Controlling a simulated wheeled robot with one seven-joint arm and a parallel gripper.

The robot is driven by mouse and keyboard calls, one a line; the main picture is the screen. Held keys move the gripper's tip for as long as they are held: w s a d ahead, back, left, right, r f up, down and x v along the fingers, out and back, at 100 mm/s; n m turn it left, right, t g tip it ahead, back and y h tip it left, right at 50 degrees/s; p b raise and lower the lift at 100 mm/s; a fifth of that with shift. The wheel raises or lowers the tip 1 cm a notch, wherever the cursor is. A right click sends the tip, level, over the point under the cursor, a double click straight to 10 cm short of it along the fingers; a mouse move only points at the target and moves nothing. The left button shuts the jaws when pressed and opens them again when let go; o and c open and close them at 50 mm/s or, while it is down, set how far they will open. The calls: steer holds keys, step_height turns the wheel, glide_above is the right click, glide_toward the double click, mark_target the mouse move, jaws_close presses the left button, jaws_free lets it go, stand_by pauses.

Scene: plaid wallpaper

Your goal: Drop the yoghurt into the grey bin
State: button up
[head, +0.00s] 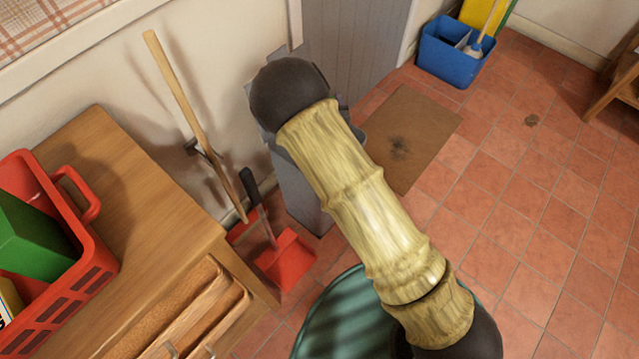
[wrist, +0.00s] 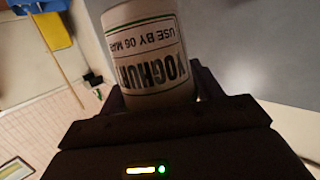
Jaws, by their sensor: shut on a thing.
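The yoghurt (wrist: 150,50) is a white pot with dark lettering and green lines, and its print reads upside down in the wrist view. My gripper (wrist: 160,92) is shut on it, with a dark finger on each side. In the head view the gripper and pot are hidden behind the dark end of my arm. The grey bin (head: 297,195) appears to be the tall, narrow grey box by the wall, below that dark end. Its top is mostly hidden by my arm, so I cannot tell whether the pot is over its opening.
A wooden table (head: 150,215) with a red crate (head: 75,290) is at left. A wooden-handled tool (head: 190,115) and red dustpan (head: 285,262) stand by the wall. A round ribbed teal thing (head: 340,315) is below my arm. A blue bucket (head: 450,55) stands behind.

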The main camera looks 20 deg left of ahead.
steer(key=shift+f, duration=0.1)
steer(key=shift+f+b, duration=2.05)
steer(key=shift+f, duration=0.9)
steer(key=o, duration=1.1)
steer(key=shift+o, duration=0.2)
steer(key=p+v, duration=0.2)
steer(key=v, duration=1.5)
steer(key=shift+s+r, duration=0.15)
steer(key=shift+d, duration=0.15)
